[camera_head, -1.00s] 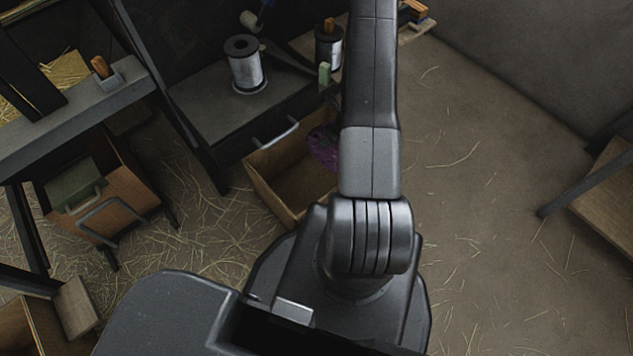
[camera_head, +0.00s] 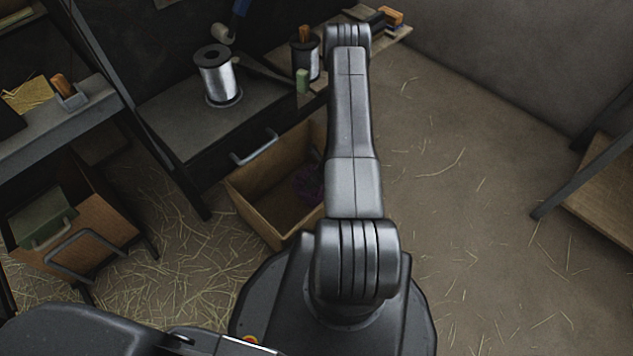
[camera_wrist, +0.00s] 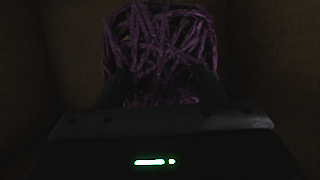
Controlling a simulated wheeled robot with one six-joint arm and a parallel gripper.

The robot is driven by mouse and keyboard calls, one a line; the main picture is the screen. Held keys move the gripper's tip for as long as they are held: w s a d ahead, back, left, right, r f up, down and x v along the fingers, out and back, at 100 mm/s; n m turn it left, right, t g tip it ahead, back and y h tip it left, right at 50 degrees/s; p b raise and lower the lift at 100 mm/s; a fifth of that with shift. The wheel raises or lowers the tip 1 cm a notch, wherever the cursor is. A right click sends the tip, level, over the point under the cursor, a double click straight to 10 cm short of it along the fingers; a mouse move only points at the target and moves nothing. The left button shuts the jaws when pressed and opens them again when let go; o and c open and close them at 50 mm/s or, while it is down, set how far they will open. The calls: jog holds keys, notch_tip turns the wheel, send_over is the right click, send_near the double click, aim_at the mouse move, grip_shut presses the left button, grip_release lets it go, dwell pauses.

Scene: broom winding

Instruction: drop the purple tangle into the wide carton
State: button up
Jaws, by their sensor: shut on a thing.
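The purple tangle (camera_head: 307,183) shows inside the open brown wide carton (camera_head: 240,207), near its right side and partly hidden by my arm. In the wrist view the tangle (camera_wrist: 158,40) fills the space between and beyond the two dark fingers of my gripper (camera_wrist: 162,82). My gripper is shut on it. Dim brown carton walls (camera_wrist: 35,60) stand on both sides there, so my gripper is down within the carton. The head view hides the gripper behind my arm. Whether the tangle touches the carton floor cannot be told.
A dark bench (camera_head: 185,125) with a wire spool (camera_head: 217,78) stands behind and left of the carton. A metal handle (camera_head: 254,150) juts out near the carton's back edge. A second wooden box (camera_head: 100,205) is at the left. The straw-strewn floor (camera_head: 460,220) at right is open.

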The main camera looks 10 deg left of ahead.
jog(key=shift+f+b, duration=0.4)
jog(key=shift+f+b, duration=0.3)
jog(key=shift+b, duration=0.1)
jog(key=o, duration=1.4)
jog(key=shift+r, duration=0.15)
jog(key=shift+r+p, duration=0.55)
jog(key=shift+p, duration=0.3)
jog(key=p+v, duration=0.2)
jog(key=v, duration=1)
jog(key=shift+p, duration=0.4)
